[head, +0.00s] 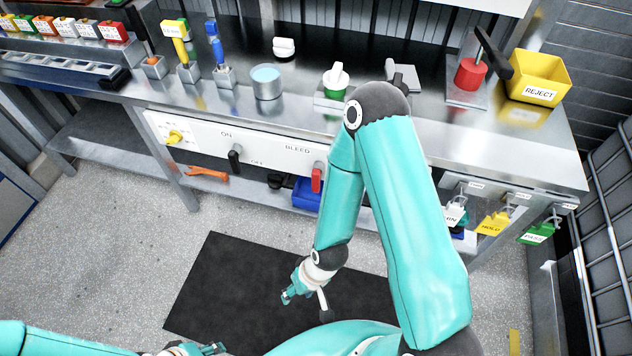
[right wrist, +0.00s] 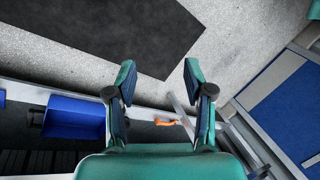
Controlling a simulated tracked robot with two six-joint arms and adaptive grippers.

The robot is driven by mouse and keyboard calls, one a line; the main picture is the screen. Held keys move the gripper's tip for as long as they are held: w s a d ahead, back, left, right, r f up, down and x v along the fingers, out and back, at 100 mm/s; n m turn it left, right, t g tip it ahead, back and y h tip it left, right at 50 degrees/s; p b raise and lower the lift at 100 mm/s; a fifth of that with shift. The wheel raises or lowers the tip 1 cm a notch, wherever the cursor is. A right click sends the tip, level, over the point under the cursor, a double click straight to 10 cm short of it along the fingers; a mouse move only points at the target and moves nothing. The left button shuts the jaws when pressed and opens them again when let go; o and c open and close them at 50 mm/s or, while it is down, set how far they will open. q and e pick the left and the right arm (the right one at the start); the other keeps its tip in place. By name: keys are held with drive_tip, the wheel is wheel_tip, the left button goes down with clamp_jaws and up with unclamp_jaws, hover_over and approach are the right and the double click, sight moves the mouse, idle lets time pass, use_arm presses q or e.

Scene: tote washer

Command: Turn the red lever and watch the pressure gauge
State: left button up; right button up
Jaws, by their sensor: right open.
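The red lever (head: 317,180) hangs down on the white front panel (head: 268,155), just right of the BLEED label in the head view. My right forearm passes close beside it and hides the panel to its right. I cannot make out a pressure gauge. My right gripper (head: 300,289) is below and in front of the panel, above the black mat, apart from the lever. In the right wrist view its two fingers (right wrist: 158,75) are spread with nothing between them. The lever does not show there. My left gripper (head: 205,349) is at the bottom edge, partly cut off; its opening is unclear.
A black lever (head: 235,158) and a yellow knob (head: 174,136) are on the same panel. An orange wrench (head: 208,173) and a blue bin (head: 306,194) sit beneath. Tags hang at the right. The black mat (head: 225,285) is clear on its left.

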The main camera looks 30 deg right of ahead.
drive_tip(key=w+d+f+m+t+h+b, duration=0.1)
drive_tip(key=w+f+t+h+b, duration=0.1)
drive_tip(key=w+f+t+b, duration=0.35)
drive_tip(key=m+t+h+b, duration=0.6)
drive_tip(key=h+b, duration=0.9)
drive_tip(key=b, duration=1.6)
approach(315, 184)
drive_tip(key=shift+m+g, duration=0.3)
drive_tip(key=shift+g, duration=0.25)
drive_tip(key=x, duration=0.5)
drive_tip(key=b+x, duration=0.1)
drive_tip(key=x, duration=0.5)
drive_tip(key=shift+w+a+r, duration=0.15)
drive_tip(key=shift+w+r, duration=0.1)
clamp_jaws()
